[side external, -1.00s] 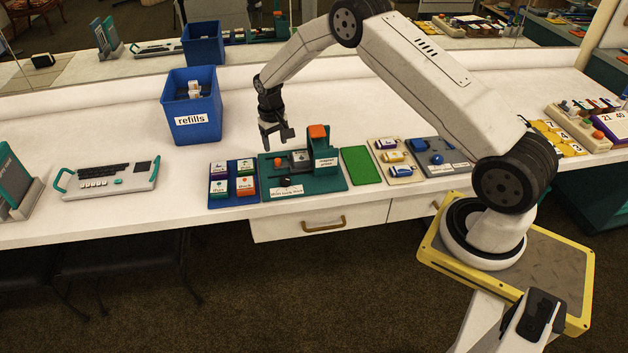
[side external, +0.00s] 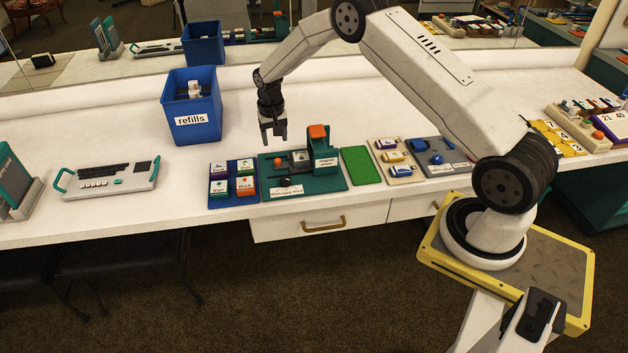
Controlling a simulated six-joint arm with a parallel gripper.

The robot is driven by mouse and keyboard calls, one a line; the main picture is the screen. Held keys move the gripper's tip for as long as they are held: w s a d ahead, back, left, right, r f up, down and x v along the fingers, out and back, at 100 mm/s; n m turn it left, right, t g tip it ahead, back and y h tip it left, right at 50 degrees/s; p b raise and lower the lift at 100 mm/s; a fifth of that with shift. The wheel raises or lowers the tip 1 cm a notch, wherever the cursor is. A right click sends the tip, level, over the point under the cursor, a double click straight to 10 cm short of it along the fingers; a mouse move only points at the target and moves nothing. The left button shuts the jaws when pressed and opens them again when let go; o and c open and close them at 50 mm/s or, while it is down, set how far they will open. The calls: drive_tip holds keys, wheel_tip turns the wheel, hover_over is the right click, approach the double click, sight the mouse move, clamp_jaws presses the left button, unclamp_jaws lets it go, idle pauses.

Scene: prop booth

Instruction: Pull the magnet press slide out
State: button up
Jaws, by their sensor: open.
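The magnet press (side external: 325,178) is a teal device on a teal base on the counter, with an orange block on top and a white label. Its slide (side external: 298,160) appears as a grey part in front of the press body, with an orange knob (side external: 281,168) at its left. Whether the slide is in or out is too small to tell. My gripper (side external: 273,138) points down above the back left of the press base, behind the orange knob. Its fingers are apart, with nothing seen between them, and it appears clear of the press.
A blue tray (side external: 210,200) with several labelled blocks stands left of the press. A green mat (side external: 360,166) and a beige tray (side external: 412,179) lie to its right. A blue refills bin (side external: 190,106) stands behind left. A drawer (side external: 290,227) is below the counter edge.

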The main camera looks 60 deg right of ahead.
sight(278, 159)
drive_tip(key=m, duration=1.1)
drive_tip(key=shift+d, duration=0.1)
drive_tip(key=m, duration=0.4)
drive_tip(key=shift+f, duration=0.15)
drive_tip(key=shift+s+f, duration=0.1)
drive_tip(key=shift+f, duration=3.65)
clamp_jaws()
